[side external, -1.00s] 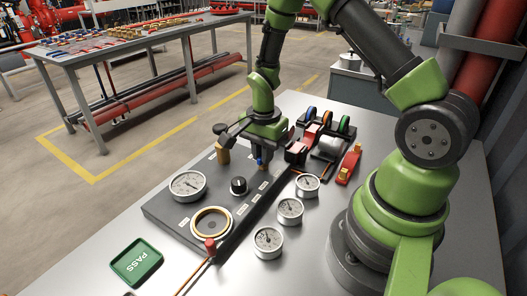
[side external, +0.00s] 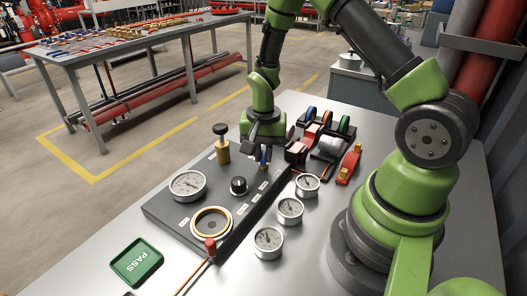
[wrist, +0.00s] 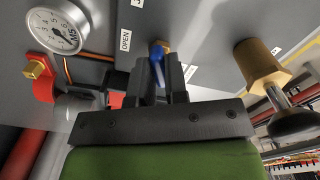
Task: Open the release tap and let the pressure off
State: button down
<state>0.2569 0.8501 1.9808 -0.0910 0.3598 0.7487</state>
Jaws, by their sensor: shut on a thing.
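The release tap has a blue lever (wrist: 157,52) on the grey panel (side external: 163,211). In the wrist view the lever stands between the two dark fingers of my gripper (wrist: 160,75), beside a label reading OPEN (wrist: 125,40). My gripper (side external: 264,158) is shut on it at the panel's far right end in the side view. The lever's lower part is hidden by the fingers. The large panel gauge (side external: 187,186) is too small to read in the side view.
A brass pump (side external: 223,153) with a black knob stands close left of my gripper.

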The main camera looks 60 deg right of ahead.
aim_at(264, 154)
jog(key=n, duration=0.6)
jog(key=shift+n, duration=0.3)
jog(key=n, duration=0.6)
dwell(0.4)
jog(key=c, duration=1.1)
grip_release()
jog(key=shift+c, duration=0.2)
notch_tip(264, 154, up, 10)
